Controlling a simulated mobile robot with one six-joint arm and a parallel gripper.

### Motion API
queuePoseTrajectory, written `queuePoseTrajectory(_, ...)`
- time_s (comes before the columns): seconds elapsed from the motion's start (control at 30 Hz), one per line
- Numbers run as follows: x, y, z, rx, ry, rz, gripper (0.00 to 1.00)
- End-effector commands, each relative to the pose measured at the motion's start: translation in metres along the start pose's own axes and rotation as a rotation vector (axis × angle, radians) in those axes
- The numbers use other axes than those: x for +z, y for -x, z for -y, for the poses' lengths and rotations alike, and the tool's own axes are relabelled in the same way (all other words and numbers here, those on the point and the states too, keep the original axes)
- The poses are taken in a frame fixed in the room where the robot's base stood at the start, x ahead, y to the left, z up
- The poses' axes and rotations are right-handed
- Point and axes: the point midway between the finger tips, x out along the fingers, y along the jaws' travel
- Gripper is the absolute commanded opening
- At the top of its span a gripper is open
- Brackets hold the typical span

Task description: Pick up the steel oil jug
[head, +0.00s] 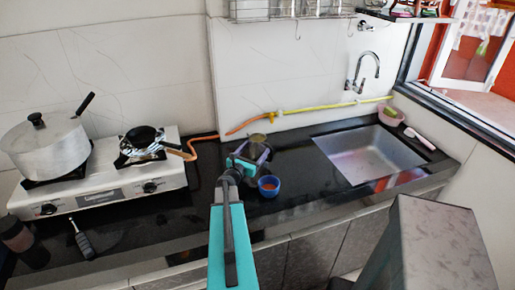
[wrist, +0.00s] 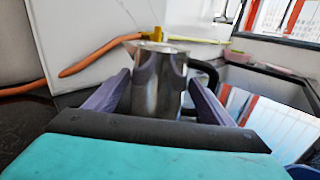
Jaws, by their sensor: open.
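The steel oil jug (wrist: 158,82) stands upright on the black counter in the wrist view. It is a shiny metal jug with a spout at its upper left and a black handle (wrist: 208,75) on its right. My gripper (wrist: 158,88) is open, with one purple finger on each side of the jug. I cannot tell whether the fingers touch it. In the head view my gripper (head: 250,157) reaches over the counter and hides most of the jug. The jug's lower part is hidden behind my gripper in the wrist view.
A blue bowl (head: 269,186) with orange contents stands close to the right of my gripper. A white stove (head: 110,182) with a pot (head: 48,148) and a small pan (head: 143,137) is on the left. A sink (head: 368,155) lies right. An orange hose (head: 203,138) runs behind.

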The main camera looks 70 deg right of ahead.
Motion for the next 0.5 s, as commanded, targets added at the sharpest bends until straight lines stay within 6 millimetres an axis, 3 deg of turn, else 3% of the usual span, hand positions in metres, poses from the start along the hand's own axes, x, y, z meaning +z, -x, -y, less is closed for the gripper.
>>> queuePoseTrajectory(0.3, 0.0, -0.026, -0.002, -0.001, 0.0, 0.001, 0.76)
queuePoseTrajectory(0.5, -0.001, -0.031, -0.001, 0.0, -0.001, 0.0, 0.76)
